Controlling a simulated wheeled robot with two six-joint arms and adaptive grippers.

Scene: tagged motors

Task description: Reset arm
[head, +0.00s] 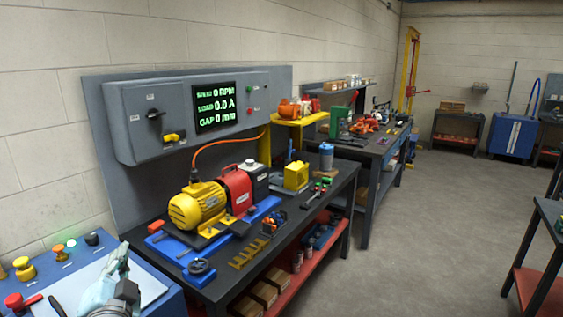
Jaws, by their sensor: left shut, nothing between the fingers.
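My left gripper (119,257) is at the lower left of the head view, above the blue bench (172,303) and its pale sheet. It is shut and empty, with its fingers pointing up and away from me. It is apart from the yellow motor (198,207), which sits on a blue base on the dark workbench (213,289). A red guarded unit (236,188) stands beside the motor, joined in line with it. My right gripper is not in view.
A grey control panel (150,150) on the wall has a display reading 0 RPM, 0.0 A and 0 mm. Coloured buttons and a red lever (22,301) are on the blue bench near my left arm. Open floor (420,230) lies to the right.

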